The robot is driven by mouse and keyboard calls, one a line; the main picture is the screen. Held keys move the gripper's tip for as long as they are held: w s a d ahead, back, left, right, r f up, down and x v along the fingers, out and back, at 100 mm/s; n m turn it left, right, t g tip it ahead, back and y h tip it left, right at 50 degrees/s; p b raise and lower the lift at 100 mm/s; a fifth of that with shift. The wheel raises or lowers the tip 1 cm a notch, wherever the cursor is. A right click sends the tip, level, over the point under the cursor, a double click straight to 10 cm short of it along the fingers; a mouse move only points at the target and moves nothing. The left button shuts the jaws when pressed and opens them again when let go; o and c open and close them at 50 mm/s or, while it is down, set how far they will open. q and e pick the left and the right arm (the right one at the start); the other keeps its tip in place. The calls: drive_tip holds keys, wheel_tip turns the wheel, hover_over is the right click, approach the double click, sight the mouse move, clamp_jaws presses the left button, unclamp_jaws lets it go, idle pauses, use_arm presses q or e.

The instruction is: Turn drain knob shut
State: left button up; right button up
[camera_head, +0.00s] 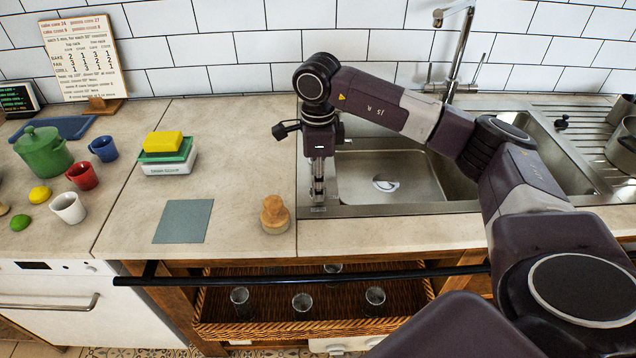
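The steel sink (405,207) is at center right, with a round drain (385,184) in the floor of its left basin. My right arm reaches across the sink from the right. My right gripper (318,192) points down at the sink's left rim, its fingers in a narrow upright line. Whether they are apart or closed on something small is unclear. I cannot make out a drain knob at the fingertips; the gripper may hide it. A small dark knob-like piece (562,122) is at the back right of the sink. My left gripper is out of view.
A tall faucet (458,50) stands behind the sink, partly behind my arm. A wooden-topped piece (274,213) and a grey-green square mat (183,221) lie left of the sink. Sponges (163,142), cups (82,176) and a green pot (43,152) stand further left.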

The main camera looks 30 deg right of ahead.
wheel_tip(320, 180, up, 12)
idle(0.4)
idle(0.5)
